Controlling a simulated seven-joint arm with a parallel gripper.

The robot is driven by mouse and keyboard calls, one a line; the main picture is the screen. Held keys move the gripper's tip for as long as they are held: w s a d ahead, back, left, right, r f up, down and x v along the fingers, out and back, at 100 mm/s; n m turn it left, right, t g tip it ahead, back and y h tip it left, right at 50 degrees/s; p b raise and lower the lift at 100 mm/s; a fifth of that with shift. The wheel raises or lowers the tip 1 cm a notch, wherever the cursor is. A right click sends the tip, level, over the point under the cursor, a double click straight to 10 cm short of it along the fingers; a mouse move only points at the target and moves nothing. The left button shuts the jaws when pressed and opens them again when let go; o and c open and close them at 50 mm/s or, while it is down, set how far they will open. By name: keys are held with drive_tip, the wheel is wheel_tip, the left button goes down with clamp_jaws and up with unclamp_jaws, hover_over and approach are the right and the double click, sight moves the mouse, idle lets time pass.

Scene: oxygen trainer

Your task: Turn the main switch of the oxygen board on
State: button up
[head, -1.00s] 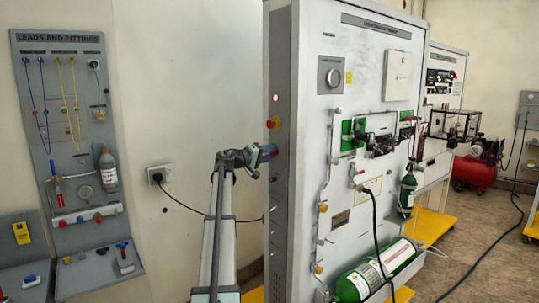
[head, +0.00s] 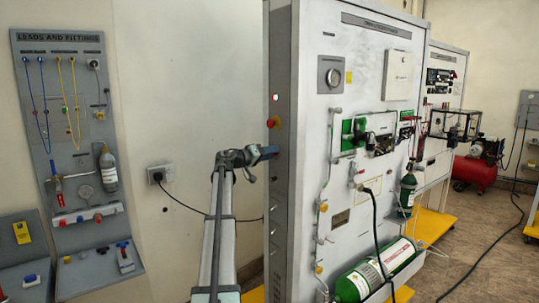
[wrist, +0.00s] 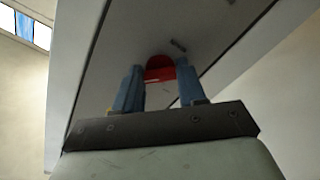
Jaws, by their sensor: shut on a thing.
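The oxygen board (head: 350,45) is a tall pale cabinet with a narrow left side face (head: 280,200). My gripper (head: 271,153) reaches that side face from the left, just below a red push button (head: 271,123). In the wrist view my gripper's blue fingers (wrist: 160,76) are shut on a red switch handle (wrist: 160,67) with a rounded end, one finger on each side. In the head view my fingers hide this red part. A small round lamp (head: 276,97) above the button looks bright and whitish.
A green cylinder (head: 375,278) lies at the board's foot, and a black hose (head: 378,235) hangs on its front. A leads and fittings panel (head: 60,130) stands on the left. A wall socket (head: 160,175) has a black cord running behind my arm.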

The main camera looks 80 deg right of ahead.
drive_tip(key=o, duration=1.1)
drive_tip(key=shift+c, duration=0.2)
drive_tip(key=v, duration=1.3)
drive_tip(key=shift+w+a, duration=0.25)
drive_tip(key=shift+w, duration=0.05)
drive_tip(key=shift+r, duration=0.1)
